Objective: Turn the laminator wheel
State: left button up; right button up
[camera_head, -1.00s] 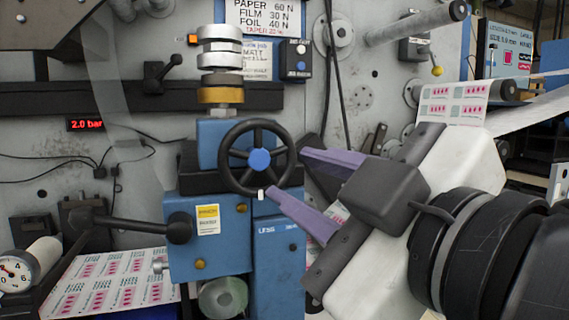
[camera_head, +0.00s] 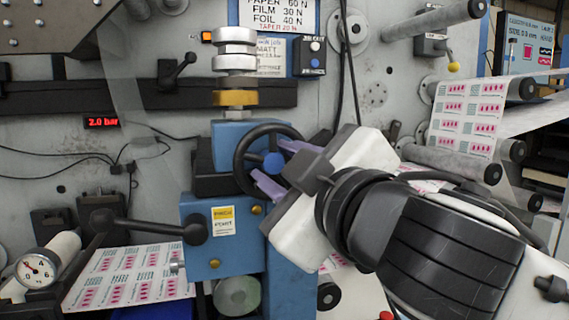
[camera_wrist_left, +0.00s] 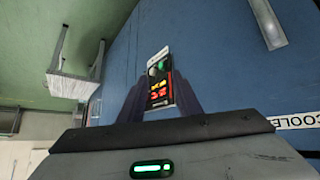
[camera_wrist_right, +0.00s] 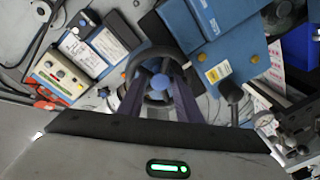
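The black spoked handwheel (camera_head: 246,165) with its blue hub (camera_head: 273,162) is on the front of the blue unit. My right gripper (camera_head: 268,160) is at the wheel, coming from the right, and its purple fingers overlap the wheel face and hide its right side. In the right wrist view, the wheel rim (camera_wrist_right: 152,53) lies ahead, with the blue hub (camera_wrist_right: 160,82) between the two spread fingers (camera_wrist_right: 161,80). Contact cannot be told. My left gripper (camera_wrist_left: 160,95) is outside the head view. Its fingers are apart, with a small lit panel (camera_wrist_left: 158,82) seen between them.
A black lever (camera_head: 150,228) sticks out left of the blue unit (camera_head: 225,260). A pressure gauge (camera_head: 36,270) is at lower left. The printed web (camera_head: 465,118) and rollers (camera_head: 450,162) are on the right. A stack of metal rings (camera_head: 235,62) stands above the wheel.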

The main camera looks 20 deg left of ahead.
jog(key=shift+c, duration=0.4)
jog(key=c, duration=0.7)
jog(key=shift+o, duration=0.2)
jog(key=shift+f, duration=0.1)
jog(key=shift+f+m+b, duration=0.15)
jog(key=shift+m+b, duration=0.65)
jog(key=m+b, duration=0.1)
jog(key=m, duration=0.1)
jog(key=shift+m, duration=0.3)
jog(key=m+b, duration=0.1)
jog(key=m, duration=0.2)
jog(key=shift+a+t, duration=0.1)
jog(key=shift+t, duration=0.3)
jog(key=shift+m+b, duration=0.35)
jog(key=shift+m, duration=0.55)
